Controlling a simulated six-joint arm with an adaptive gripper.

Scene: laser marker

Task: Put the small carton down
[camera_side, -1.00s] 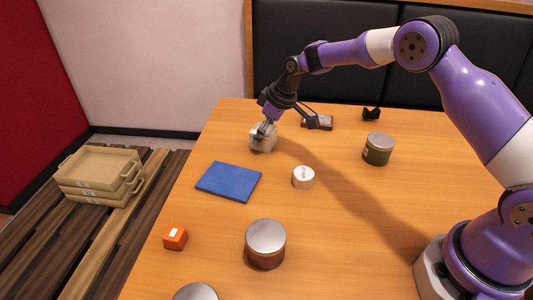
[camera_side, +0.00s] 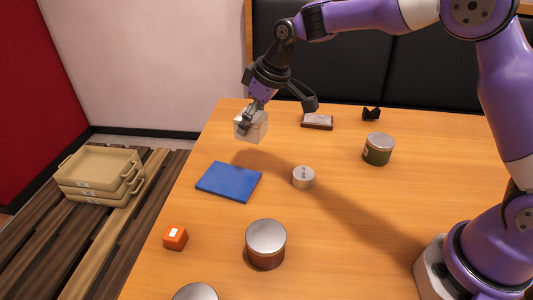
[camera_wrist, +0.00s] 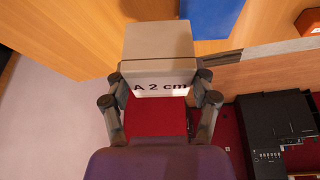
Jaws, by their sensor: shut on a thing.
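The small carton (camera_side: 251,126) is a pale grey-beige box. In the wrist view the carton (camera_wrist: 158,52) shows the printed text "A 2 cm" on its near face. My gripper (camera_side: 249,117) is shut on the carton and holds it above the far left part of the table. In the wrist view the fingertips of my gripper (camera_wrist: 159,88) press on the two sides of the carton. The carton's underside is hidden.
The blue mat (camera_side: 229,181) lies in front of the carton. A small white-grey cylinder (camera_side: 303,178), a green tin (camera_side: 378,149), a brown jar (camera_side: 266,246) and an orange cube (camera_side: 175,237) stand around. Stacked beige trays (camera_side: 100,170) are off the table, left. Table between is clear.

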